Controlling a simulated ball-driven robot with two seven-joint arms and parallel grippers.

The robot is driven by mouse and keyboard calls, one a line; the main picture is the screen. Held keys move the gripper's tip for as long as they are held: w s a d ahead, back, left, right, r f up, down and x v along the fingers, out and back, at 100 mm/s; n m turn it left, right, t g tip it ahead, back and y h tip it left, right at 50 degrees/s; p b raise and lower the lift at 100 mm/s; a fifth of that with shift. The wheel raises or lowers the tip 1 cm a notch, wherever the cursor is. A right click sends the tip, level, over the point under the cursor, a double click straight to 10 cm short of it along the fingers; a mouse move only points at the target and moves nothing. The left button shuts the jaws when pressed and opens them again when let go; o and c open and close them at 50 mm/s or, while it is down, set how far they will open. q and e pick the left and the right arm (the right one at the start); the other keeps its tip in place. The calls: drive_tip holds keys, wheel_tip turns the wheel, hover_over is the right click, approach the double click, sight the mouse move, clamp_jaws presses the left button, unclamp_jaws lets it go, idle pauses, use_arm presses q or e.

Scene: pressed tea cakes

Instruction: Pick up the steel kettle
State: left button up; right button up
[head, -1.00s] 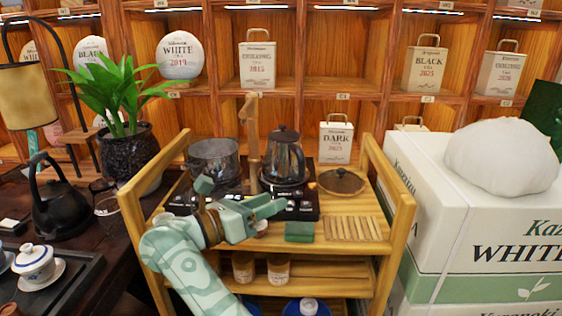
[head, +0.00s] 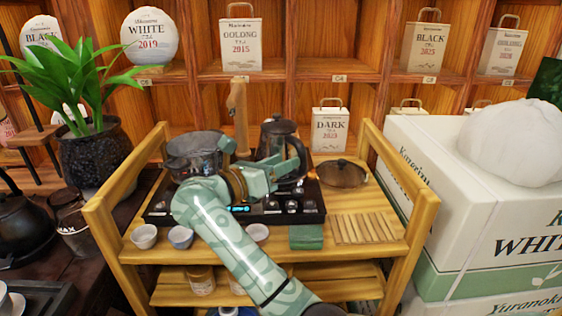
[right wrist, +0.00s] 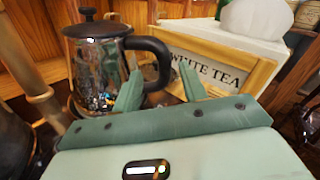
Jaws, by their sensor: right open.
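The steel kettle (head: 277,133) stands upright at the back of the black cooktop on the wooden cart, with a dark lid, a shiny body and a black handle. It also shows in the right wrist view (right wrist: 96,68), where its black handle curves out to the right. My right gripper (head: 264,150) is open and in front of the kettle, partly covering its lower body. In the right wrist view the fingers (right wrist: 160,88) point toward the handle, which shows between the fingertips; contact cannot be told. My left gripper is not in view.
A glass pot (head: 194,148) stands left of the kettle, with a wooden post (head: 239,108) behind. A round lid (head: 342,173) lies to the right. Small cups (head: 144,236) and a green block (head: 306,237) are at the front. Cart rails (head: 399,166) flank both sides.

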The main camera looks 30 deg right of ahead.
sight(301, 151)
drive_tip(key=shift+d, duration=0.75)
drive_tip(key=d, duration=0.1)
drive_tip(key=d+b, duration=0.1)
drive_tip(key=d, duration=0.1)
drive_tip(key=d+b, duration=0.1)
drive_tip(key=shift+w+d+f, duration=0.2)
drive_tip(key=shift+w+d, duration=0.15)
drive_tip(key=shift+w, duration=0.05)
drive_tip(key=shift+d+r, duration=0.1)
drive_tip(key=shift+d, duration=0.05)
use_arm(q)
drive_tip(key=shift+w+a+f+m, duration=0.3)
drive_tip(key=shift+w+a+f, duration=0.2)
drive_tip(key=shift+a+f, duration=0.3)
use_arm(e)
drive_tip(key=shift+r, duration=0.1)
clamp_jaws()
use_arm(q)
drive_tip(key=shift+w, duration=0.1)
